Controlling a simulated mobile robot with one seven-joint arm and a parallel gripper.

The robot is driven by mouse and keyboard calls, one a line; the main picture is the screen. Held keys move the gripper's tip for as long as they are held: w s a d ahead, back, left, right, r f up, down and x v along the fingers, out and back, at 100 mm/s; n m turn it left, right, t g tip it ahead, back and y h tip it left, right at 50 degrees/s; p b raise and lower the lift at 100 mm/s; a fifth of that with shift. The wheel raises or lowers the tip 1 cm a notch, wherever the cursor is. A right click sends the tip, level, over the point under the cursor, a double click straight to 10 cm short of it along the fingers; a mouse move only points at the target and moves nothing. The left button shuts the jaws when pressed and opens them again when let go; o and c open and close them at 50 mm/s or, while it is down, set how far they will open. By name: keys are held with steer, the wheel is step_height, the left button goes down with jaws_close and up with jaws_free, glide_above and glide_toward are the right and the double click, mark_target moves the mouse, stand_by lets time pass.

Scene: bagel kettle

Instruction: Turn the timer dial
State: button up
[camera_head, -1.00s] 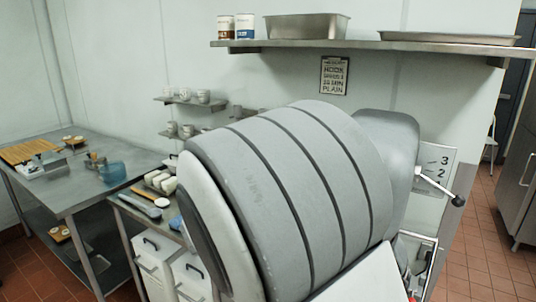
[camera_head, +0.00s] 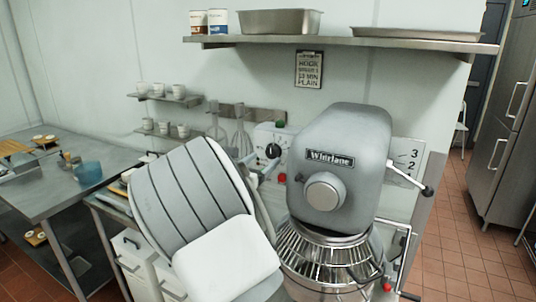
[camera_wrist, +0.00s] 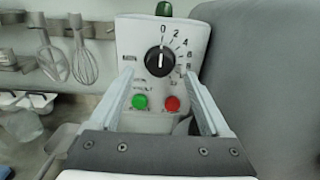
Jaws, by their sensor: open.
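The timer dial (camera_wrist: 160,61) is a round black knob with a white pointer line on a pale control panel, with numbers around it. The pointer stands near upright in the wrist view. In the head view the dial (camera_head: 272,151) shows on the panel left of the grey mixer head (camera_head: 345,150). My gripper (camera_wrist: 158,72) is open and empty. Its two fingers point toward the panel, one on each side of the dial in the picture, with the dial beyond the tips. No contact is visible.
Below the dial are a green button (camera_wrist: 139,101) and a red button (camera_wrist: 172,104). A green lamp (camera_wrist: 164,8) tops the panel. Whisks (camera_wrist: 80,60) hang at left. The grey mixer body stands close at right. A wire bowl guard (camera_head: 325,257) sits below the mixer head.

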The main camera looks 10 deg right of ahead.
mark_target(271, 154)
steer(key=shift+x, duration=1.9)
jaws_close()
